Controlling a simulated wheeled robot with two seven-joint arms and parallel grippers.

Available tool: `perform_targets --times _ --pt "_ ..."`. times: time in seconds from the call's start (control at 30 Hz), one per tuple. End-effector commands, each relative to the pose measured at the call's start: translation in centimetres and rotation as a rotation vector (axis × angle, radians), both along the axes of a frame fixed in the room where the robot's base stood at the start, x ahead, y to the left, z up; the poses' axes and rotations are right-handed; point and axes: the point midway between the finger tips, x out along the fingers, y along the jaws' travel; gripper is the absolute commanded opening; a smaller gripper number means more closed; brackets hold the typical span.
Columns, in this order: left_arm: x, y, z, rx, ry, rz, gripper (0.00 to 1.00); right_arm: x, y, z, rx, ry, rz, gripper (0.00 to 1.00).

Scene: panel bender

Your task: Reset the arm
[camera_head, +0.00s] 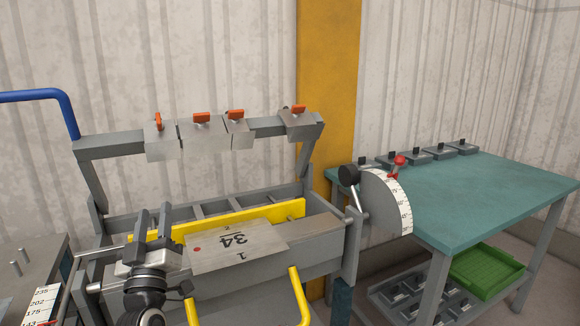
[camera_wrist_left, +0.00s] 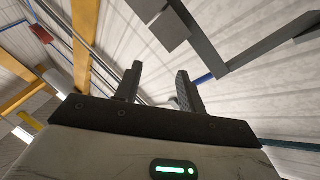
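My left gripper (camera_head: 153,222) is raised in front of the left part of the panel bender (camera_head: 320,245). Its two fingers point up and stand apart with nothing between them. The left wrist view also shows the open, empty fingers (camera_wrist_left: 158,82), with the wall and bender parts beyond. A metal sheet (camera_head: 262,240) marked "34" lies on the bender, just right of my left gripper and apart from its fingers. My right gripper is in neither view.
The bender's upper beam (camera_head: 110,148) carries several metal blocks with orange knobs. A yellow handle (camera_head: 299,295) rises in front. A dial (camera_head: 385,203) stands at the right, beside a green table (camera_head: 480,200). A blue handle (camera_head: 68,115) is at the left.

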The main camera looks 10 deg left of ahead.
Motion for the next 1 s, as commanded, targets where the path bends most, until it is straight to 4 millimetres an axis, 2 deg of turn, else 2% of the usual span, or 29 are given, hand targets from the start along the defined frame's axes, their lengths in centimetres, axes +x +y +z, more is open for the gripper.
perform_targets --times 0.03,0.17,0.2,0.27,0.3,0.4,0.5,0.6,0.7,0.8,1.0 --pt "-0.8 -2.2 -3.7 0.052 0.119 -0.053 0.4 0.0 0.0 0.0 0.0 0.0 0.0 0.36" --pt "-3.7 -7.2 -11.8 0.162 0.394 -0.178 0.4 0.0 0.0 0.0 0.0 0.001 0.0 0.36" --pt "-5.0 -8.6 -14.2 0.19 0.476 -0.213 0.4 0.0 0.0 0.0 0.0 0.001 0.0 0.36" --pt "-7.3 -10.6 -17.7 0.231 0.597 -0.267 0.4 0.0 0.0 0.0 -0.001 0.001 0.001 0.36" --pt "-9.1 -11.8 -19.9 0.257 0.678 -0.301 0.4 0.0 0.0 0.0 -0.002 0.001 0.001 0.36" --pt "-13.9 -14.4 -24.7 0.312 0.865 -0.381 0.4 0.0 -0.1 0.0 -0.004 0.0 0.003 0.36" --pt "-18.5 -16.4 -28.1 0.355 1.018 -0.444 0.4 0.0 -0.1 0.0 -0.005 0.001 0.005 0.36" --pt "-22.1 -17.6 -30.2 0.381 1.127 -0.488 0.4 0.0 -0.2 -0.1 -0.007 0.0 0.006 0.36" --pt "-24.3 -18.3 -31.3 0.396 1.193 -0.513 0.4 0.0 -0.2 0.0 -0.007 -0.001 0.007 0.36" --pt "-25.2 -18.5 -31.6 0.404 1.216 -0.522 0.4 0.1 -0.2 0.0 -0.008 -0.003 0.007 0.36" --pt "-25.2 -18.5 -31.7 0.404 1.218 -0.522 0.4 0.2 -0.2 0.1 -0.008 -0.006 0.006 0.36"
